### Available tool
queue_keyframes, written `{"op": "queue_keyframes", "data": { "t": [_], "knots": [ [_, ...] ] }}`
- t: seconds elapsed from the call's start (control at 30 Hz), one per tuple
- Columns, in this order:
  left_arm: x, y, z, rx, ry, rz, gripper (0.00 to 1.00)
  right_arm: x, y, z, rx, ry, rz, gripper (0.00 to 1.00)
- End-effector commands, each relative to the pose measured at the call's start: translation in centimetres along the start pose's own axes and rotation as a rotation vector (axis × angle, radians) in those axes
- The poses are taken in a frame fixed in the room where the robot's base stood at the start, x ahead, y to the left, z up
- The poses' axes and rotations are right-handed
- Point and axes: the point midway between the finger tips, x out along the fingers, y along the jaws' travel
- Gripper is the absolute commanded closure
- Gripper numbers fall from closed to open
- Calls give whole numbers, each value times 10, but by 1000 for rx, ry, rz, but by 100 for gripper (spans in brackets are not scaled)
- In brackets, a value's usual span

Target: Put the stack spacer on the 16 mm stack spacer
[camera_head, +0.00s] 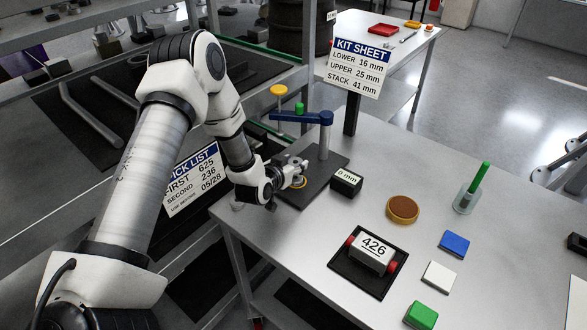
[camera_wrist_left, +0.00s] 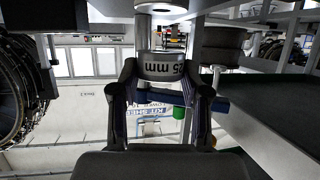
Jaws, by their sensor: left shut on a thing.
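My left gripper (camera_head: 289,184) is over the black base plate of the gauge stand. In the left wrist view, its two fingers (camera_wrist_left: 160,108) are shut on the stack spacer (camera_wrist_left: 162,68), a pale grey piece whose upside-down label seems to read 25 mm. In that upside-down view a pale upright cylinder (camera_wrist_left: 161,32) lines up with the spacer on its underside. I cannot tell whether they touch. The 16 mm stack spacer is not clearly identifiable. My right gripper is not in view.
The gauge stand (camera_head: 323,140) has a blue arm beside my gripper. A black 0 mm readout (camera_head: 346,181) and the kit sheet sign (camera_head: 358,67) stand close by.

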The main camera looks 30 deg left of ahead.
Motion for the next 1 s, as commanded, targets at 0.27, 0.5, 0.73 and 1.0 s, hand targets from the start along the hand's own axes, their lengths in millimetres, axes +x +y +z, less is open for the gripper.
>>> {"op": "queue_keyframes", "data": {
  "t": [0.27,0.5,0.73,1.0],
  "knots": [
    [9,2,29,1,-6,2,100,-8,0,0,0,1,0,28],
    [10,2,34,1,-7,2,100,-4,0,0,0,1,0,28],
    [10,2,33,1,-8,2,29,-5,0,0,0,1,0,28],
    [3,1,30,-1,-9,1,29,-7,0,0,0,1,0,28]
  ]
}}
